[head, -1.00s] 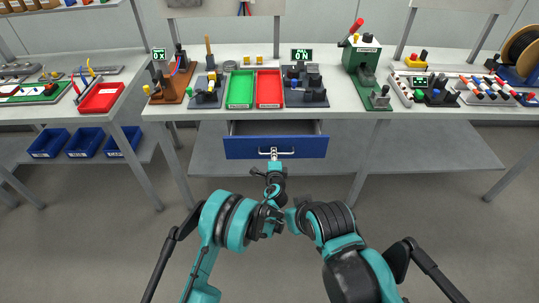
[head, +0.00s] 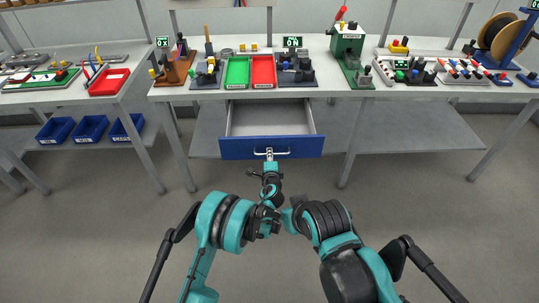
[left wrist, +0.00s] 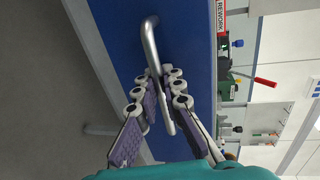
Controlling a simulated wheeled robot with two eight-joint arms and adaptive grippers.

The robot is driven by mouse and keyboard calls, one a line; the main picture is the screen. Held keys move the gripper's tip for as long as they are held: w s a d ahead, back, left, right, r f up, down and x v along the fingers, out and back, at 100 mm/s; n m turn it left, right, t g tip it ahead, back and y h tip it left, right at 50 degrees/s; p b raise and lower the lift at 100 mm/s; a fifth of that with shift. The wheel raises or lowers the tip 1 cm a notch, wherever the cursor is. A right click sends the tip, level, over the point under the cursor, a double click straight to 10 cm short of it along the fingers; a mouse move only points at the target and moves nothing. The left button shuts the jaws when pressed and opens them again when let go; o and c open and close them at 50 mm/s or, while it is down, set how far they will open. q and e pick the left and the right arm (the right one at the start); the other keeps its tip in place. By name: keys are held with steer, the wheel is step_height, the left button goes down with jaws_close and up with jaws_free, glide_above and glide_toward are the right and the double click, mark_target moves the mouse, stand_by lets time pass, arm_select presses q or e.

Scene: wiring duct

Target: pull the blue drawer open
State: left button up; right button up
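The blue drawer (head: 238,149) sticks out well from under the middle table, and its grey inside looks empty. Its silver bar handle (head: 284,153) is on the middle of the front. My left gripper (head: 269,158) is at the handle. In the left wrist view the blue front fills the middle, and the left fingers (left wrist: 164,76) close in from both sides on the handle bar (left wrist: 150,42). My right gripper (head: 297,203) is low in front of the drawer, away from it; its fingers are mostly hidden by its arm.
The middle table (head: 215,95) holds a green tray (head: 237,73), a red tray (head: 263,72) and several fixtures above the drawer. Blue bins (head: 90,129) stand on the left lower shelf. The floor in front of the drawer is clear apart from my arms.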

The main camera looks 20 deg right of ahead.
arm_select(q)
steer(key=shift+o, duration=0.9)
steer(key=v, duration=1.2)
